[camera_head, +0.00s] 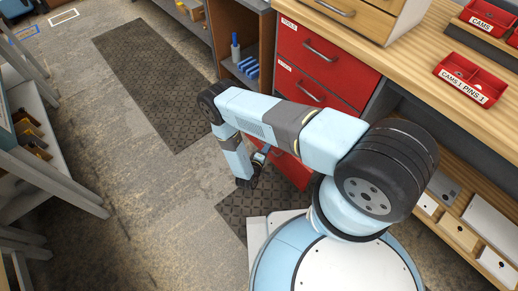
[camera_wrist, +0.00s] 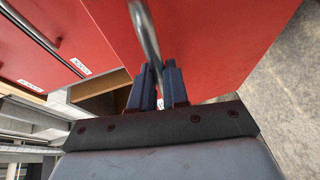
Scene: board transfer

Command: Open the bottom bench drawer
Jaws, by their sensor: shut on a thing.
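The bench has a stack of red drawers. In the head view the top drawer (camera_head: 325,55) and the one below it (camera_head: 290,84) have bar handles and small white labels. The bottom drawer (camera_head: 291,173) is lower down, largely hidden behind my arm. In the wrist view my gripper (camera_wrist: 158,82) is shut on the metal bar handle (camera_wrist: 144,30) of a red drawer front (camera_wrist: 210,40). In the head view my gripper (camera_head: 260,160) is low by the bottom drawer, its fingers hard to make out. I cannot tell how far the bottom drawer stands out.
Dark floor mats (camera_head: 150,75) lie on the carpet in front of the bench. An open cabinet with a blue bottle (camera_head: 235,47) stands left of the drawers. Red trays (camera_head: 470,80) sit on the wooden benchtop. A grey rack (camera_head: 45,165) stands at the left, with open floor between.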

